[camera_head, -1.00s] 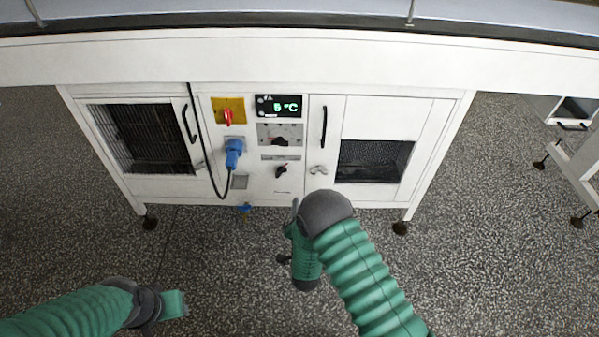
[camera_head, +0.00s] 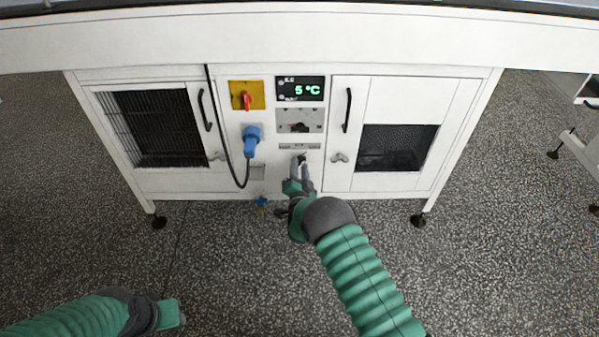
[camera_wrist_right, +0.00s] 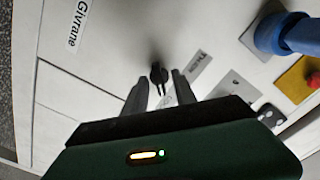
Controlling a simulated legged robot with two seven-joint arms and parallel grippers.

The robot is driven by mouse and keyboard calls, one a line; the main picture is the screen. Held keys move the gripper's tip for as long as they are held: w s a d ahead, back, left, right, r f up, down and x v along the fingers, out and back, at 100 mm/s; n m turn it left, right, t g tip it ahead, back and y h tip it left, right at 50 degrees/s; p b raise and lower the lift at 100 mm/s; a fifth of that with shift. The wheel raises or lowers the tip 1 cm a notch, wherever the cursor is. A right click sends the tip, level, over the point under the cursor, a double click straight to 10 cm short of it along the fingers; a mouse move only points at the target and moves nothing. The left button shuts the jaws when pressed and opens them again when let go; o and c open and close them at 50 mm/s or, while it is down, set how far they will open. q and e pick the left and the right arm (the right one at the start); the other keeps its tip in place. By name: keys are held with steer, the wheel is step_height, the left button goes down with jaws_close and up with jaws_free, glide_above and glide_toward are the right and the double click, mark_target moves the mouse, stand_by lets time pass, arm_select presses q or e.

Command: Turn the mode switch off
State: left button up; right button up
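A small black rotary switch (camera_wrist_right: 158,74) sits on the white cabinet front, below a narrow label strip (camera_head: 299,146). I take it to be the mode switch; no readable marking confirms this. My right gripper (camera_head: 301,160) is at the switch and mostly covers it in the head view. In the right wrist view my right gripper (camera_wrist_right: 160,92) is open, with one finger on each side of the switch. I cannot tell whether the fingers touch it. My left gripper (camera_head: 172,313) is low at the left, away from the cabinet, and its fingers are not clear.
Above the switch are a grey plate with another dark knob (camera_head: 300,126) and a display reading 5 °C (camera_head: 300,89). To the left are a red switch on a yellow plate (camera_head: 237,90) and a blue plug (camera_head: 252,135) with a hanging black cable. A door handle (camera_head: 347,110) stands right.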

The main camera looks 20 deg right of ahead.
steer(key=shift+w+d, duration=0.2)
steer(key=shift+d, duration=0.1)
steer(key=shift+a, duration=0.1)
jaws_close()
steer(key=shift+n, duration=0.4)
steer(key=n+p, duration=0.1)
steer(key=n, duration=0.2)
steer(key=shift+a+f+n+p, duration=0.15)
steer(key=shift+n+p, duration=0.4)
steer(key=shift+n, duration=1.95)
steer(key=shift+s, duration=0.1)
